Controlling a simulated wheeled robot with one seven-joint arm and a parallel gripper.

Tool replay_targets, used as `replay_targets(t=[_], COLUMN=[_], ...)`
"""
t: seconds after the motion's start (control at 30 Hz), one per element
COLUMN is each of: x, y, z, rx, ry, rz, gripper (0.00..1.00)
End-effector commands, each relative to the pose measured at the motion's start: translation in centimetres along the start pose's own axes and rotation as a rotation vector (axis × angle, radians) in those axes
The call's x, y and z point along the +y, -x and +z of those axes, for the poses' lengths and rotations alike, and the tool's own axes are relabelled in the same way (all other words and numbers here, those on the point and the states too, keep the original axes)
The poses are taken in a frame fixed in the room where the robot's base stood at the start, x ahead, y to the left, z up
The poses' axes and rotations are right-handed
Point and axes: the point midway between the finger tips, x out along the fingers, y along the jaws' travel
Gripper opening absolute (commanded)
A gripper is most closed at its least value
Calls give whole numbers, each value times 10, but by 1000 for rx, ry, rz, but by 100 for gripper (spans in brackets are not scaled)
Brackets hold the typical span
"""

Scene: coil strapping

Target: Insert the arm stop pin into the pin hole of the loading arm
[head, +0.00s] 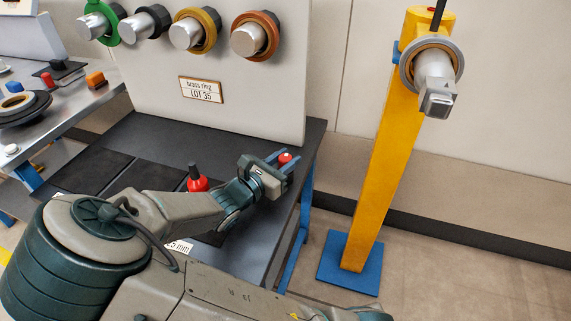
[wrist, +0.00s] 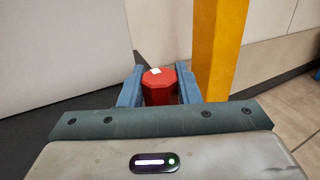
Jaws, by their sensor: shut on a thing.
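My gripper (head: 283,156) is shut on a red, many-sided piece, which I take to be the arm stop pin (head: 286,158). In the wrist view the red pin (wrist: 158,92) sits between the two blue fingers, with a small white mark on its top. Its lower part is hidden, and I cannot tell whether it touches the table. The loading arm (head: 437,85) is a grey stub with a squared end, on a round collar near the top of a yellow post (head: 385,165), right of my gripper. I cannot make out the pin hole.
A dark table (head: 140,132) lies under my gripper, with a red piece with a black top (head: 197,182) on it. A grey panel (head: 215,60) with several ringed spindles stands behind. The post's blue base (head: 350,262) is on the floor, apart from the table.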

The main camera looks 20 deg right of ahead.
Motion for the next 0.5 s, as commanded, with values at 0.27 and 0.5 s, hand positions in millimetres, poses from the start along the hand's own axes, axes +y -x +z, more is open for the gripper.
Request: replay_targets(t=[0.27, 0.5], x=[0, -38], y=[0, -15], z=[34, 66], rx=[1, 2], ry=[-4, -1], rz=[1, -4], gripper=[6, 6])
